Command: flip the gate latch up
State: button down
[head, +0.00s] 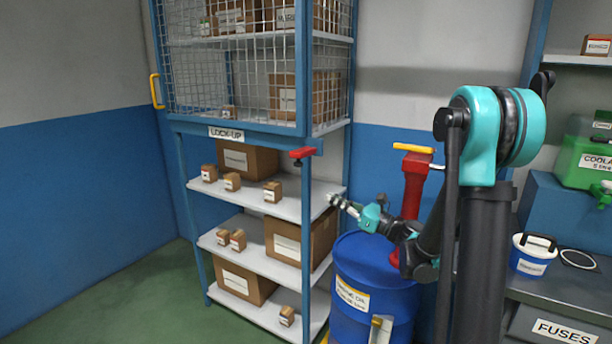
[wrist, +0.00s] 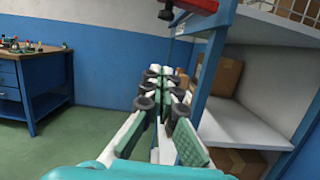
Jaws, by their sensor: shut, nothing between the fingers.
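The gate latch (head: 302,153) is a short red bar at the lower right corner of the mesh lock-up cage, near the blue post. It lies roughly level. In the wrist view a red bar, which looks like the same latch (wrist: 198,5), shows at the top edge, partly cut off, with a dark round knob to its left. My gripper (head: 334,200) is below and to the right of the latch, apart from it, in front of the shelf unit. Its fingers (wrist: 164,78) are shut and empty, below the latch in the wrist view.
The mesh cage (head: 245,70) has a yellow handle (head: 156,91) on its left. Below it, shelves (head: 285,200) hold several cardboard boxes. A blue drum (head: 375,290) with a red pump (head: 414,185) stands beside my arm. A blue workbench (wrist: 35,85) stands left; green floor is open.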

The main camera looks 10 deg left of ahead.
aim_at(303, 157)
jog(key=shift+a, duration=0.1)
jog(key=w+a+r, duration=0.4)
jog(key=a+r, duration=0.2)
jog(key=a, duration=0.3)
dwell(0.3)
